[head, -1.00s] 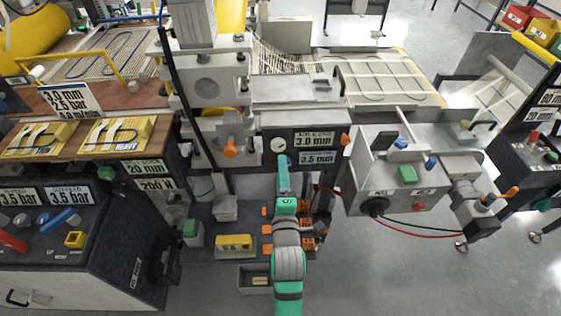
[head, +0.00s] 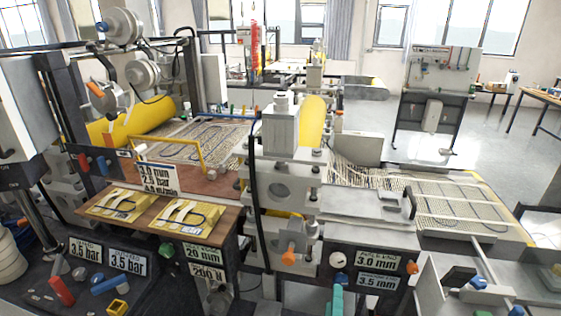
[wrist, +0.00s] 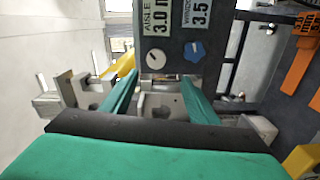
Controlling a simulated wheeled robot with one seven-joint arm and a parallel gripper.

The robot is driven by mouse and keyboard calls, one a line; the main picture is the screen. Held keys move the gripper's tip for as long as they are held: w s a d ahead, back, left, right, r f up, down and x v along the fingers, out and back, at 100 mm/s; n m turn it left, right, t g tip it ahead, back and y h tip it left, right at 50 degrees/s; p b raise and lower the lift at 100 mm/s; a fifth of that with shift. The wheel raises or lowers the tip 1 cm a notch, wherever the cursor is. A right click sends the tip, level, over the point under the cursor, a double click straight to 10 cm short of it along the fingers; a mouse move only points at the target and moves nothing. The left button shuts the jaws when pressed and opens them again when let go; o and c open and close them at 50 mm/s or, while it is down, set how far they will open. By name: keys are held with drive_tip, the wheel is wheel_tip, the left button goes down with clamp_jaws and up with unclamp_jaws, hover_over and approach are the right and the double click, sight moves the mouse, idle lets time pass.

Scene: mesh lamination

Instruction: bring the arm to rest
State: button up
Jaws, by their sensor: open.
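My gripper (wrist: 157,88) shows in the wrist view as two teal fingers set well apart, with nothing held between them. The fingers point toward a dark panel (wrist: 165,70) with a white dial (wrist: 152,86) and a blue knob (wrist: 194,53); I cannot tell whether they touch anything. In the head view only a teal tip of my arm (head: 338,302) shows at the bottom edge, just below the white dial (head: 337,260). The rest of my arm is out of that view.
The laminating machine (head: 283,185) with its yellow roller stands in front. The mesh table (head: 455,200) lies to its right, the control console (head: 100,285) to its left. A grey box with a blue button (head: 478,283) is at the lower right. Open floor (head: 375,125) lies behind.

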drive_tip(key=s+a+f+m+y, duration=0.1)
drive_tip(key=s+a+f+m, duration=0.25)
drive_tip(key=s, duration=0.45)
drive_tip(key=s+a+f+m+g+y, duration=0.1)
drive_tip(key=s+a+f+m, duration=0.3)
drive_tip(key=s, duration=0.4)
drive_tip(key=s+a+f+m+y, duration=0.2)
drive_tip(key=s+a+f, duration=0.25)
drive_tip(key=s, duration=0.25)
drive_tip(key=s+a+r+m+g, duration=0.1)
drive_tip(key=s+a+m, duration=0.3)
drive_tip(key=s, duration=0.6)
drive_tip(key=shift+s+r+y, duration=0.2)
drive_tip(key=shift+r+y, duration=0.2)
drive_tip(key=shift+r, duration=0.25)
